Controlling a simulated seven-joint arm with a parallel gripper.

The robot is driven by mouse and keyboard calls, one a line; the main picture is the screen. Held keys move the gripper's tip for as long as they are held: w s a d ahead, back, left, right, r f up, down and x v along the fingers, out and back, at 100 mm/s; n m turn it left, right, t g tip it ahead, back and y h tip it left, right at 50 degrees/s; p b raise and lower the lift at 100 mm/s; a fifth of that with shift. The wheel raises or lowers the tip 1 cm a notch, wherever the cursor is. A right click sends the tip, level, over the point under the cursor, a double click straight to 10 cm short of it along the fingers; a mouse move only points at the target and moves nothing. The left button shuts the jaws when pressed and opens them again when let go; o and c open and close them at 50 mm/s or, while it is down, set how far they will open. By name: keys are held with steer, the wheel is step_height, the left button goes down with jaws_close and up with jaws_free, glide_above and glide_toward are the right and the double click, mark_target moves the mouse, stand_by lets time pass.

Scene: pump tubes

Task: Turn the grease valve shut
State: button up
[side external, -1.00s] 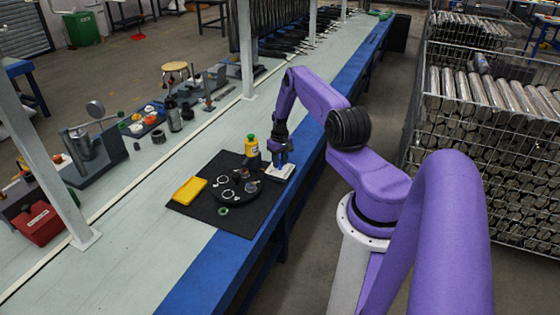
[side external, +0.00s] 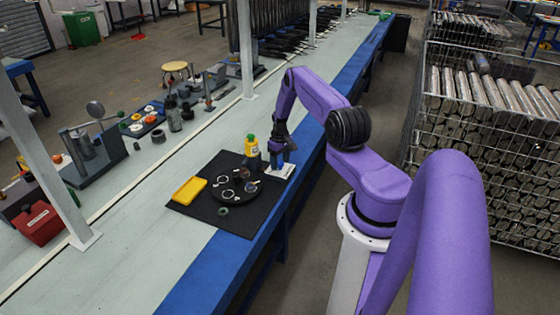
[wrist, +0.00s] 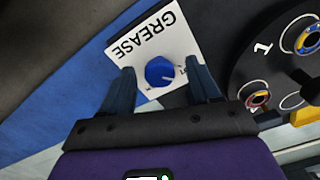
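The grease valve is a blue round knob (wrist: 160,71) on a white plate (wrist: 123,27) lettered GREASE. In the wrist view a pale mark shows on the knob's lower right, and small letters stand on the plate to either side of it. My gripper (wrist: 162,80) is open, with one dark finger on each side of the knob. Gaps show between the fingers and the knob. In the side view my gripper (side external: 283,160) is over the white plate (side external: 281,171) at the mat's right edge, and it hides the knob.
A black mat (side external: 240,213) holds a round black tray (side external: 232,194) with rings, a yellow block (side external: 189,190) and a green ring (side external: 223,211). A yellow bottle with a green cap (side external: 251,146) stands close left of my gripper. The bench's blue edge (side external: 244,242) is nearby.

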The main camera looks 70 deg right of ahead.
mark_target(280, 163)
steer(key=shift+r, duration=0.15)
step_height(280, 163, up, 17)
stand_by(0.8)
